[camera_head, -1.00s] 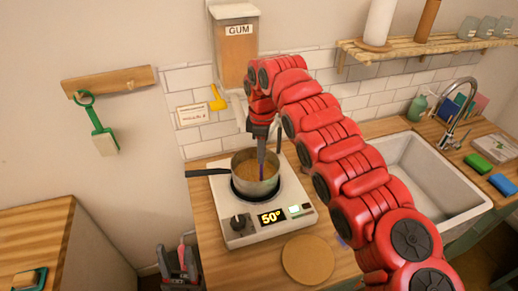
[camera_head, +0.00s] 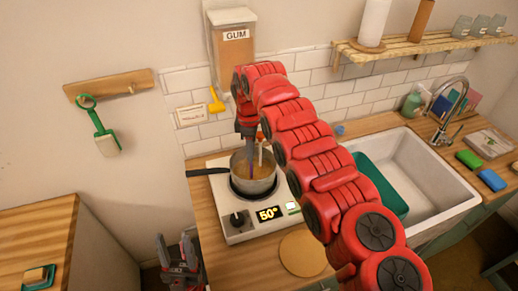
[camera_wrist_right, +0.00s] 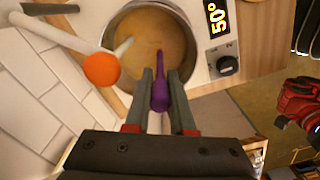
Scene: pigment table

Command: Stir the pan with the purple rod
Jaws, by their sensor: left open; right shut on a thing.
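The pan (camera_head: 265,187) stands on the hot plate (camera_head: 237,225), which reads 50°, and holds a brownish liquid. My right gripper (camera_head: 249,140) is above the pan, shut on the purple rod (camera_head: 251,163), whose lower end reaches down into the pan. In the right wrist view the purple rod (camera_wrist_right: 159,95) sits between the two fingers of my right gripper (camera_wrist_right: 162,85), over the liquid in the pan (camera_wrist_right: 118,22). Whether the rod's tip touches the pan's bottom cannot be seen. My left gripper (camera_head: 175,248) is low at the front, left of the counter, open and empty.
An orange ball on a white stem (camera_wrist_right: 101,69) is close beside the pan and my right gripper. A GUM container (camera_head: 234,60) is on the wall behind. A round wooden board (camera_head: 302,254) lies in front, and the sink (camera_head: 430,190) is to the right.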

